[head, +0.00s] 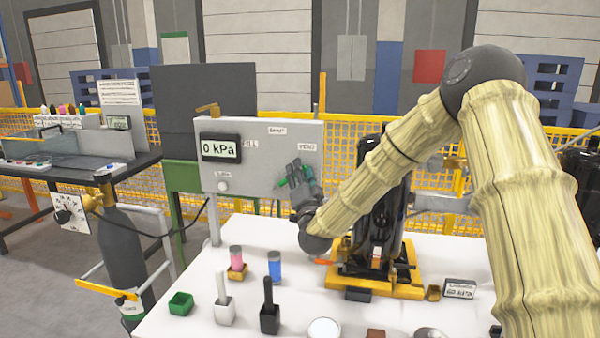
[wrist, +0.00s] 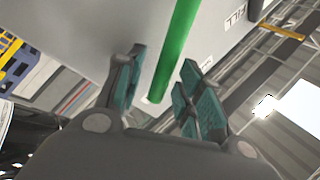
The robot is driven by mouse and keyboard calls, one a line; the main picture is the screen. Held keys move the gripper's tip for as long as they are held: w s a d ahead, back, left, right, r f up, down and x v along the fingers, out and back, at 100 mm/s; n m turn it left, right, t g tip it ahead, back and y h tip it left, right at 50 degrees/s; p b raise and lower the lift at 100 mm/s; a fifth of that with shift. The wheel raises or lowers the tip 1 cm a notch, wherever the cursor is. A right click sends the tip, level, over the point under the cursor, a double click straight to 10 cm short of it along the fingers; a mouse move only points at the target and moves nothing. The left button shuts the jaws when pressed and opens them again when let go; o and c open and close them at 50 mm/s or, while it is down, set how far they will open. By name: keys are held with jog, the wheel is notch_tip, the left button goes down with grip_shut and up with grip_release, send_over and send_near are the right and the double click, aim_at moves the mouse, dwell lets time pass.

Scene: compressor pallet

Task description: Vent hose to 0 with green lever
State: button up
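The grey control panel (head: 262,140) has a display (head: 220,148) that reads 0 kPa. The green lever (head: 283,183) is on the panel's right side, below a label that looks like VENT, and is partly hidden by my gripper (head: 300,174). In the wrist view the green lever (wrist: 177,45) runs down between the two fingers of my gripper (wrist: 163,57). The fingers are apart, with gaps visible on both sides of the lever.
A black compressor unit (head: 380,215) on a yellow base stands right of the panel. Cups and small containers occupy the white table (head: 200,260) in front.

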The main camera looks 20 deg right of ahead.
jog(key=v, duration=1.1)
jog(key=shift+s, duration=0.1)
